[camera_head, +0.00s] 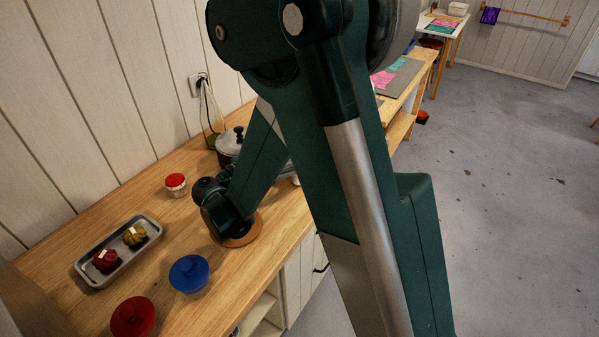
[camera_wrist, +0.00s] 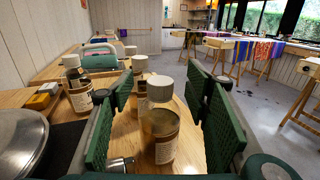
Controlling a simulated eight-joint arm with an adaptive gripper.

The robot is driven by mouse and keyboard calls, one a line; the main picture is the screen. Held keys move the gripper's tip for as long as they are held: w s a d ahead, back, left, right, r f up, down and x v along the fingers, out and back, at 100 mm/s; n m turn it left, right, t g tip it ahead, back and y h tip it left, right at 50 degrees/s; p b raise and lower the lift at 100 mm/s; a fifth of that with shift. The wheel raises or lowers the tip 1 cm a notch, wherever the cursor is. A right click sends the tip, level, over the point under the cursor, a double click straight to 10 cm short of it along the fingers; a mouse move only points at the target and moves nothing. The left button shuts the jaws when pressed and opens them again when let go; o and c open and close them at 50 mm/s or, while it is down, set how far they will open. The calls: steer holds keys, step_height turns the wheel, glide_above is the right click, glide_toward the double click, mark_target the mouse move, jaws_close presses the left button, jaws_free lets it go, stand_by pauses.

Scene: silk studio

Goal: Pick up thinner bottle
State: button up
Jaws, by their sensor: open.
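In the wrist view my gripper (camera_wrist: 162,112) is open, with one green ridged pad on each side of the picture. A bottle with a white cap and a brownish label (camera_wrist: 160,128) stands upright on a wooden surface, showing between the pads. Its label is too small to read, and I cannot tell whether it is touched or which bottle is the thinner. Another white-capped bottle (camera_wrist: 139,64) shows behind it. A darker bottle with a pale cap and label (camera_wrist: 80,98) stands left of the left pad. In the head view my arm hides the gripper and bottles.
A metal pot (camera_wrist: 18,140) is at the wrist view's left. In the head view a lidded pot (camera_head: 229,146), a small red-lidded jar (camera_head: 176,185), a blue-lidded jar (camera_head: 190,273), a red lid (camera_head: 133,317) and a metal tray (camera_head: 84,272) stand on the wooden counter (camera_head: 62,241).

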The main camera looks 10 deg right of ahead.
jaws_close()
stand_by(0.5)
steer(key=shift+r, duration=0.1)
steer(key=shift+r+p, duration=1.35)
steer(key=shift+r, duration=3.6)
